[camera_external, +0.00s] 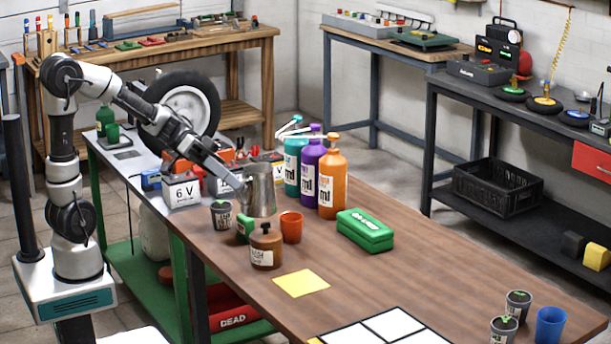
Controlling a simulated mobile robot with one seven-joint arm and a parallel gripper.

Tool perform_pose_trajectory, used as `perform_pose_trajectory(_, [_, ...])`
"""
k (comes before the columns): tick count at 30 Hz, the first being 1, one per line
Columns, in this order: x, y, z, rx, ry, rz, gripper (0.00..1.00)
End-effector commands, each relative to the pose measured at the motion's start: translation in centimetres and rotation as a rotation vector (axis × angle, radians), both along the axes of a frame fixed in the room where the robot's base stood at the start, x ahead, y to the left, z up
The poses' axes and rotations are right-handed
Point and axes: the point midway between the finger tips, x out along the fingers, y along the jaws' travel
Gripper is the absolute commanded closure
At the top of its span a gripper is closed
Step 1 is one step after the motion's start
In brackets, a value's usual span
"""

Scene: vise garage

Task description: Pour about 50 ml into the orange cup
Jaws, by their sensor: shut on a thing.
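The orange cup (291,227) stands upright on the brown wooden table. My gripper (243,187) is shut on a metal pitcher (260,190), at its left side. The pitcher is held above the table, just left of and higher than the orange cup, and looks about upright. Its contents cannot be seen. No stream of liquid shows. The inside of the orange cup is too small to read.
A brown jar (266,247) stands in front of the cup. Left of it are a dark pot (221,215) and a green item (244,228). Teal, purple and orange bottles (333,180) stand behind. A green case (365,232) lies right. A yellow square (301,283) lies in front.

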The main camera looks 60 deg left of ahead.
Motion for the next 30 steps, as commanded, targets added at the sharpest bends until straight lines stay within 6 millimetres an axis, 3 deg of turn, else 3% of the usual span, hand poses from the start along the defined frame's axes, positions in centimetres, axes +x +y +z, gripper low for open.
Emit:
perform_pose_trajectory(16, [0.4, 0.2, 0.2, -0.020, 0.028, -0.003, 1.00])
perform_pose_trajectory(24, [1.5, 0.8, 0.3, -0.076, 0.149, -0.003, 1.00])
perform_pose_trajectory(30, [2.9, 1.4, 1.7, -0.131, 0.268, -0.004, 1.00])
